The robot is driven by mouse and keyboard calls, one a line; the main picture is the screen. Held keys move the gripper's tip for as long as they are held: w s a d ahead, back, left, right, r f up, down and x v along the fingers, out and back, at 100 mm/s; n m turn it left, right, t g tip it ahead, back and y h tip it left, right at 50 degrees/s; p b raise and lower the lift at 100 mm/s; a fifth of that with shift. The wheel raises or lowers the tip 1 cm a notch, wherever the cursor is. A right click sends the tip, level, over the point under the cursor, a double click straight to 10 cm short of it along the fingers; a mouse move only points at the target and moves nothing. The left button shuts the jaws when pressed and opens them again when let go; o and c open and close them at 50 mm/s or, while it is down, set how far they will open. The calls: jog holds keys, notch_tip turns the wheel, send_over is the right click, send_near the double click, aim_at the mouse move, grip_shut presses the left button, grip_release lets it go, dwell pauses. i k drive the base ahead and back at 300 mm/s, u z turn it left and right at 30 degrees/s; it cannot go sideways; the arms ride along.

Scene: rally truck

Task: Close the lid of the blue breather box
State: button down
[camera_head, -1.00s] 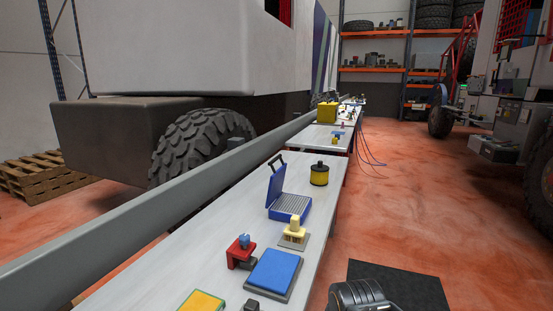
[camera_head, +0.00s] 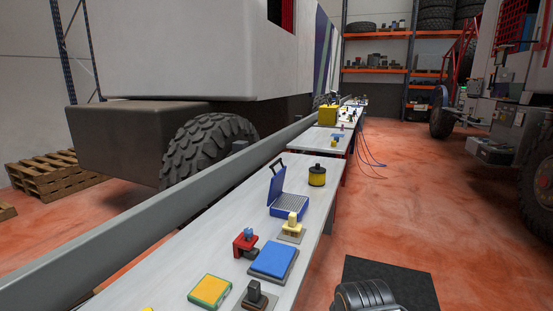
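The blue breather box (camera_head: 289,204) stands on the white table in the head view. Its lid (camera_head: 277,183) is raised, standing upright at the box's left side, with a dark handle at its top. The inside of the box shows a pale ribbed surface. A dark rounded part of my own body shows at the bottom edge of the picture. My gripper is not seen in this view.
On the table (camera_head: 218,233) near the box are a yellow-and-black canister (camera_head: 317,175), a yellow fixture (camera_head: 292,227), a red clamp-like piece (camera_head: 244,242), a blue pad (camera_head: 273,260) and a yellow-green block (camera_head: 209,290). A grey rail runs along the left. Orange floor lies open to the right.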

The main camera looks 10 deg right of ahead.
aim_at(276, 183)
jog(key=z, duration=1.05)
jog(key=i, duration=3.45)
jog(key=u, duration=3.45)
